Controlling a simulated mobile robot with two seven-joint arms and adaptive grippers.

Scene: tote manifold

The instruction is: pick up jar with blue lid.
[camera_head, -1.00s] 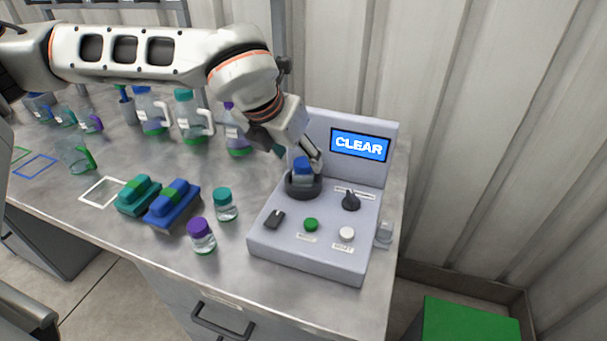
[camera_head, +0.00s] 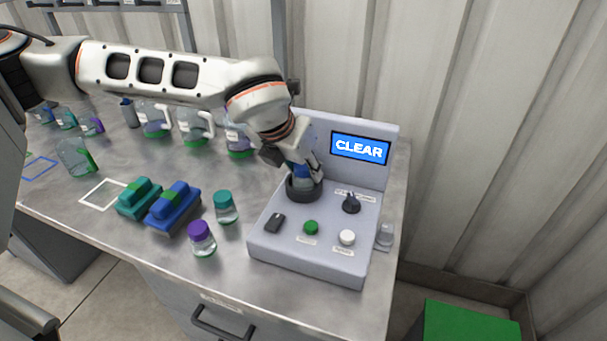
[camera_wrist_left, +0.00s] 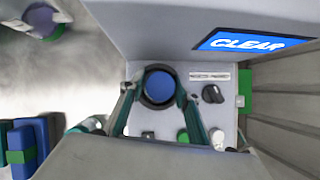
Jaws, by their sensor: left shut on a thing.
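The jar with the blue lid (camera_head: 302,173) stands in a black round holder (camera_head: 304,188) on the grey control box. In the left wrist view the round blue lid (camera_wrist_left: 159,86) shows from above, inside the dark ring. My left gripper (camera_head: 304,170) comes down over the jar from above and is shut on it, with one finger on each side of the lid in the wrist view (camera_wrist_left: 157,88). The jar's lower part is hidden in the holder. My right gripper is not in view.
The control box (camera_head: 280,245) has a screen reading CLEAR (camera_head: 360,148), a dark knob (camera_head: 351,204), and green (camera_head: 311,227) and white (camera_head: 347,237) buttons. Purple-lidded (camera_head: 202,238) and teal-lidded (camera_head: 226,207) jars stand left of it. Several bottles stand behind.

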